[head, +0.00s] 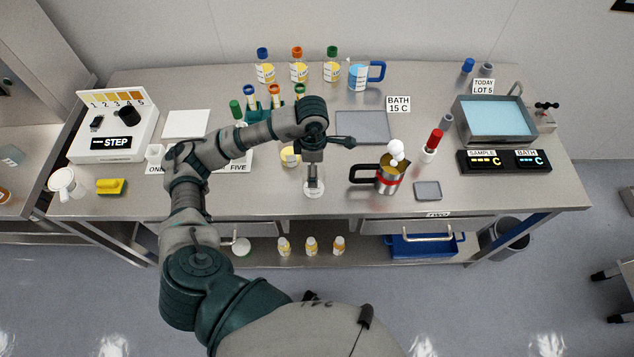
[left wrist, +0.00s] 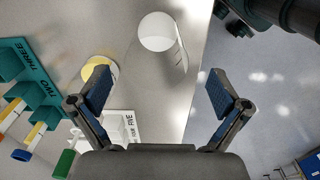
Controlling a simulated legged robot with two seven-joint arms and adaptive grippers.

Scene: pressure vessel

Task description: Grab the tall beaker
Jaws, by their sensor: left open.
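The tall beaker (head: 314,192) is a clear glass cylinder with a white disc showing, standing near the table's front edge in the head view, partly hidden by my gripper. In the left wrist view the beaker (left wrist: 180,55) is beyond my fingertips, roughly midway between them sideways. My left gripper (head: 313,178) points down over the beaker in the head view. In the left wrist view its fingers (left wrist: 158,88) are spread wide, with nothing between them. My right gripper is in neither view.
A short container with yellow contents (head: 289,157) stands just behind and left of the beaker. A teal tube rack (left wrist: 30,68) is at left in the wrist view. A steel jug (head: 389,178) stands to the right. The table's front edge is close.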

